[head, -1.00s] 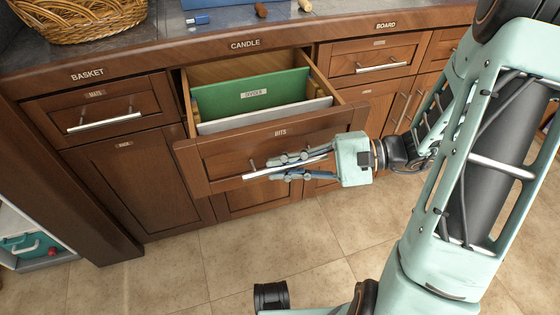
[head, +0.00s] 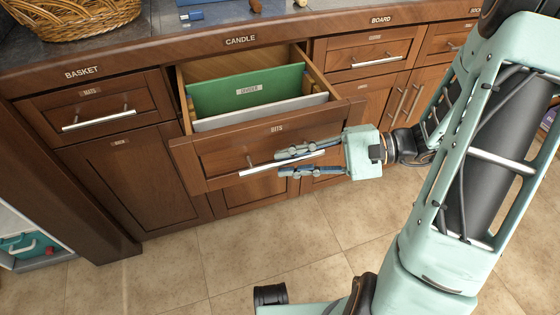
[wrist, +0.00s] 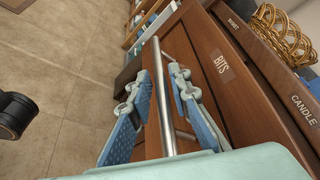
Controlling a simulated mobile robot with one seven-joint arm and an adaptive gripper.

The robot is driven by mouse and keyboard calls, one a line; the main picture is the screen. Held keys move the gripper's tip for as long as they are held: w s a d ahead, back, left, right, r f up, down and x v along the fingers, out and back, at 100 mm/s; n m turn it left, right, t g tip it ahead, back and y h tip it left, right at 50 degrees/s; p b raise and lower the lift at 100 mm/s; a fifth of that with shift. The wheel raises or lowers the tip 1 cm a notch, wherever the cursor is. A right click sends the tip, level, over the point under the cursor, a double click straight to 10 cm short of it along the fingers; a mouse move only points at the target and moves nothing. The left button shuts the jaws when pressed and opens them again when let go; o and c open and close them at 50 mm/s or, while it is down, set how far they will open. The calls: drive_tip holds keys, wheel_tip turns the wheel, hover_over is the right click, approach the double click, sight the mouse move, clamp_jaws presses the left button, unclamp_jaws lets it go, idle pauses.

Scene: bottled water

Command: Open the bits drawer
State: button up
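The brown wooden bits drawer (head: 215,165) is pulled well out from the cabinet in the head view. Its front carries a BITS label, which also shows in the wrist view (wrist: 222,67). Its silver bar handle (head: 258,168) runs across the front. My gripper (head: 281,164) is at the right part of the handle with its fingers apart, one above and one below the bar. In the wrist view the handle (wrist: 168,110) passes between the two blue-padded fingers, with gaps showing on both sides.
Inside the drawer stand a green divider (head: 240,93) and a pale grey panel (head: 262,113). A closed drawer (head: 95,112) is to the left and another (head: 370,58) to the right. A wicker basket (head: 75,15) sits on the counter. The tiled floor (head: 170,265) in front is mostly clear.

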drive_tip(key=v, duration=0.9)
drive_tip(key=shift+d, duration=0.3)
